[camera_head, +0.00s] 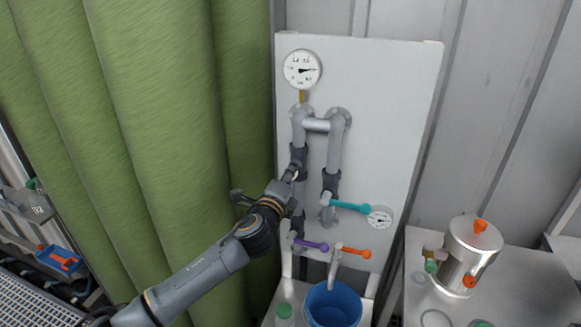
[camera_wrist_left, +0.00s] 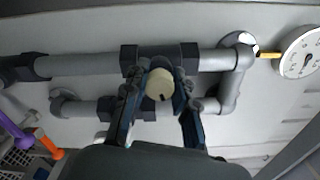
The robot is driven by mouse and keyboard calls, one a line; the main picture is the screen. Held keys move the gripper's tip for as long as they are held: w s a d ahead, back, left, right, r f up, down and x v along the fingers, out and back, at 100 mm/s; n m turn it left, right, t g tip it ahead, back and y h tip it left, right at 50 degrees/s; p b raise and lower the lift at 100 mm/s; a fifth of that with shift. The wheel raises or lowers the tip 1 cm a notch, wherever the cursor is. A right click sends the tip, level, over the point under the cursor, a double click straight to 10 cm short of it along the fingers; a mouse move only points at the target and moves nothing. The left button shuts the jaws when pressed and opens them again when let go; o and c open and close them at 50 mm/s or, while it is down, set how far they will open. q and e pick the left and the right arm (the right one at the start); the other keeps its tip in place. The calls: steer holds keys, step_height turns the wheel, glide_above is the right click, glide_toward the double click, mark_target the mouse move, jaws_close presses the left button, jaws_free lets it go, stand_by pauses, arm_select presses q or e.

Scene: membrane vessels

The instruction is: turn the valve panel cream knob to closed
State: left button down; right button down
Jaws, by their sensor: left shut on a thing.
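The valve panel (camera_head: 385,95) is a white board on the wall with grey pipes and several valves. My left gripper (camera_head: 291,174) reaches the left vertical pipe from the lower left and hides the cream knob in the head view. In the left wrist view the cream knob (camera_wrist_left: 159,84) is round, with a small dark mark on its lower edge. It sits in front of a dark valve body on the pipe. The fingers of my left gripper (camera_wrist_left: 161,92) are on both sides of the knob, shut on it. My right gripper is not in view.
Teal (camera_head: 350,206), purple (camera_head: 311,245) and orange (camera_head: 355,252) handles stick out below and right of my left gripper. A pressure gauge (camera_head: 302,69) is above. A blue bucket (camera_head: 333,305) stands below. A green curtain (camera_head: 165,120) hangs left; a metal vessel (camera_head: 468,255) stands right.

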arm_select(q)
steer(key=shift+m+p, duration=0.8)
steer(key=shift+m, duration=0.8)
steer(key=c, duration=1.1)
jaws_free()
steer(key=shift+o, duration=0.2)
steer(key=v, duration=1.2)
